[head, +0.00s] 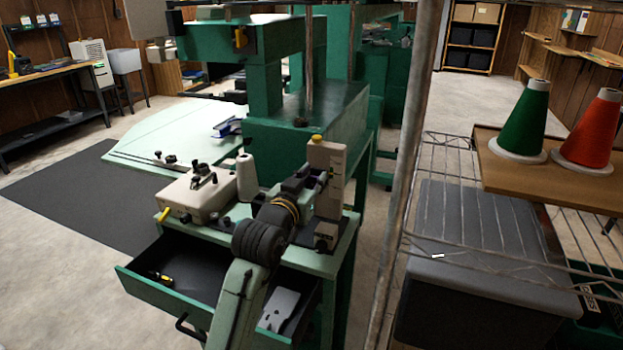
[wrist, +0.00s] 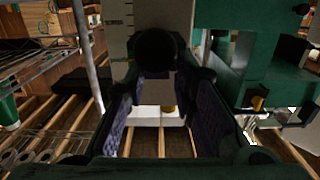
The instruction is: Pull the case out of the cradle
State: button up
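My gripper (head: 307,182) is at the beige upright unit (head: 327,163) on the right of the green stand. In the wrist view my gripper (wrist: 160,85) is open, its two dark fingers with purple pads well apart. A dark round piece (wrist: 157,48) on a pale body shows between the fingertips, in front of the beige upright with its scale marks. I see a gap on both sides and no clear contact. I cannot tell for sure whether this piece is the case or part of the cradle. In the head view my arm and gripper hide most of that spot.
A beige box unit (head: 198,193) and a white thread cone (head: 246,178) stand left of my gripper. The open drawer (head: 195,275) juts out below. A metal post (head: 405,150) and wire shelf (head: 490,262) stand to the right. The green machine (head: 310,130) is behind.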

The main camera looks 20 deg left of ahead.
jog(key=o, duration=0.4)
jog(key=shift+d, duration=0.3)
jog(key=shift+o, duration=0.4)
jog(key=shift+a, duration=0.1)
